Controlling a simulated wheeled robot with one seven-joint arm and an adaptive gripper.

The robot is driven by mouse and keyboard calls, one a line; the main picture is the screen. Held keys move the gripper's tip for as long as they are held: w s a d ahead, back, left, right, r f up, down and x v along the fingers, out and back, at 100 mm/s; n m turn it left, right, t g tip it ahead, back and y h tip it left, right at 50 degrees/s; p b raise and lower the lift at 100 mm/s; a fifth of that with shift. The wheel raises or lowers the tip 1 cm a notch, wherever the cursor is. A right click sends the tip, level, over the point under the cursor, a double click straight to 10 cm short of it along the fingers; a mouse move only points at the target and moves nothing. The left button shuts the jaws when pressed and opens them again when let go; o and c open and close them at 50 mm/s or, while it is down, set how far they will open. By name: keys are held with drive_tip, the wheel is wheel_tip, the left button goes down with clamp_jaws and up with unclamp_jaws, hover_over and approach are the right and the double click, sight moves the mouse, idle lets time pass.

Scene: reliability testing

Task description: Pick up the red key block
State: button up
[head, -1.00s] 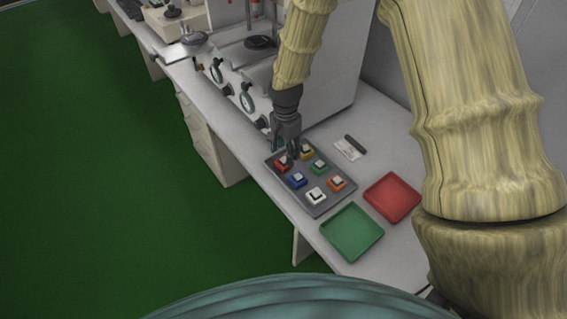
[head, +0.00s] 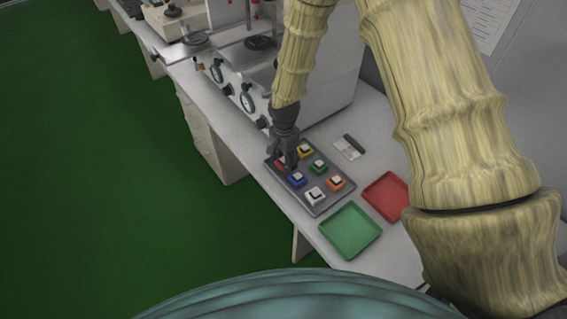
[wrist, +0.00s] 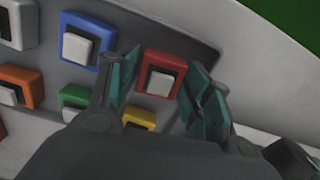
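The red key block (wrist: 163,66) sits on the grey board (head: 318,208) among other coloured blocks; it has a red frame and a pale key in its centre. In the head view only a sliver of the red block (head: 279,163) shows beside my gripper (head: 284,163), which hides the rest. In the wrist view the two teal fingertips of my gripper (wrist: 158,82) are apart, one on each side of the red block. The gripper is open and holds nothing. I cannot tell whether a finger touches the block.
Blue (head: 297,179), yellow (head: 305,150), green (head: 318,167), orange (head: 336,182) and white (head: 315,196) blocks share the board. A green tray (head: 350,231) and a red tray (head: 386,196) lie nearby. A machine (head: 325,85) stands behind the board.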

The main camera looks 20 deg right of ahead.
drive_tip(key=c, duration=0.6)
drive_tip(key=shift+r, duration=0.1)
